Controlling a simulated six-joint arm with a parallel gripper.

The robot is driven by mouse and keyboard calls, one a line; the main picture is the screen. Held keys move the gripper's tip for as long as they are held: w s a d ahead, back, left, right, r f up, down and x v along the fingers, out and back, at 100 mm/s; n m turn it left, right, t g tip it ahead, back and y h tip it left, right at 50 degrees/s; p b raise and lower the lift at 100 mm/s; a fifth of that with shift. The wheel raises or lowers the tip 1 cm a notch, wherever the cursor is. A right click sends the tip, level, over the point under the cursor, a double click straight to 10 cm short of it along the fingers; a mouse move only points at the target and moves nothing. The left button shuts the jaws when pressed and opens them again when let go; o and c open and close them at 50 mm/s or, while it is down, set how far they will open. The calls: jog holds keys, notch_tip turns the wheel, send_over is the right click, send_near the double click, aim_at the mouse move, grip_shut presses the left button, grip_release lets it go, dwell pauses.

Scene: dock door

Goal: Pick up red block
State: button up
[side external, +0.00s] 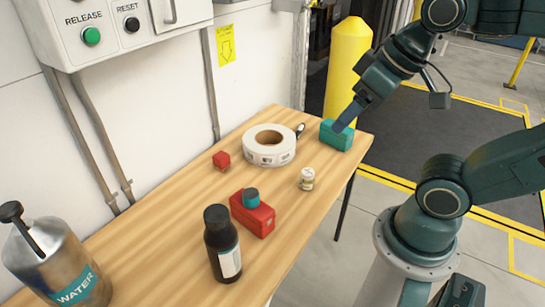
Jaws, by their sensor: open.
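My gripper (343,123) is at the table's far right end, over a teal box (337,138). Its fingers point down and left at the teal box's top. Contact is unclear. The gripper is open and well to the right of both red things.
A dark bottle (221,250) stands in front of the red box. A small jar (307,180) stands right of it. A metal water bottle (52,262) is at the left. A wall panel (125,35) and a yellow post (347,65) border the table. The left middle of the table is clear.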

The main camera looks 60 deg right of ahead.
jog(key=w+r+m+g, duration=0.2)
jog(key=w+r+m, duration=0.2)
jog(key=w, duration=0.9)
jog(key=m+g, duration=0.4)
jog(key=m, duration=1.1)
send_over(221, 155)
notch_tip(221, 155, down, 28)
jog(key=shift+r, duration=0.2)
jog(key=shift+f, duration=4.3)
jog(key=shift+f, duration=0.15)
